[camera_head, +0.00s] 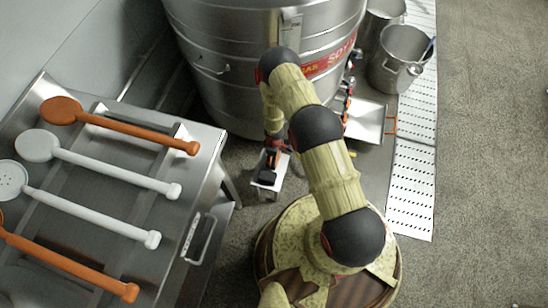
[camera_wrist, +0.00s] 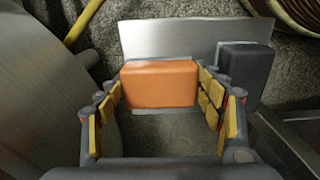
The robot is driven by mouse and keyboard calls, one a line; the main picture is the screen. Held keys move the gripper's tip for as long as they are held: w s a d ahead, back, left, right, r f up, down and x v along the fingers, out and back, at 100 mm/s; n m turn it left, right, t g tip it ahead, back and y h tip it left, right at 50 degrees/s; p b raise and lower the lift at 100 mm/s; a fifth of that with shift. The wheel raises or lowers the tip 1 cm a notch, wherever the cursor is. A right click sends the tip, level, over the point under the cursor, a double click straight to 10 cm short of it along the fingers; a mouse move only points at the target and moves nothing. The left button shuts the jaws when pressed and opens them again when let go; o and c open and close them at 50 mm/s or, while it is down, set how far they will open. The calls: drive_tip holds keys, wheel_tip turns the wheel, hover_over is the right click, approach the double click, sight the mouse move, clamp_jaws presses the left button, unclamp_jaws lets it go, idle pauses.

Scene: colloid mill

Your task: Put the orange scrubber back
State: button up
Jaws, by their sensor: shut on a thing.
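The orange scrubber (camera_wrist: 160,86) is a block with rounded edges. In the wrist view it sits between the two yellow-padded fingers of my gripper (camera_wrist: 160,80), which is shut on it. Behind it is a flat bare metal plate (camera_wrist: 185,38), with a black block (camera_wrist: 245,72) just to the right. I cannot tell whether the scrubber touches the plate. In the head view, my gripper (camera_head: 272,148) is down at a small metal stand (camera_head: 262,187) with a black block on it. The scrubber cannot be made out there.
A large steel vessel (camera_head: 255,60) stands close behind the stand. A steel table (camera_head: 100,215) with long orange and white paddles is at left. Steel pots (camera_head: 398,58) and an orange-handled metal pan (camera_head: 366,120) are at right. Open floor (camera_head: 490,170) lies far right.

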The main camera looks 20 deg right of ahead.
drive_tip(key=shift+f, duration=0.15)
drive_tip(key=o, duration=1.3)
wheel_tip(320, 180, up, 12)
drive_tip(key=p, duration=0.6)
drive_tip(key=shift+r, duration=0.2)
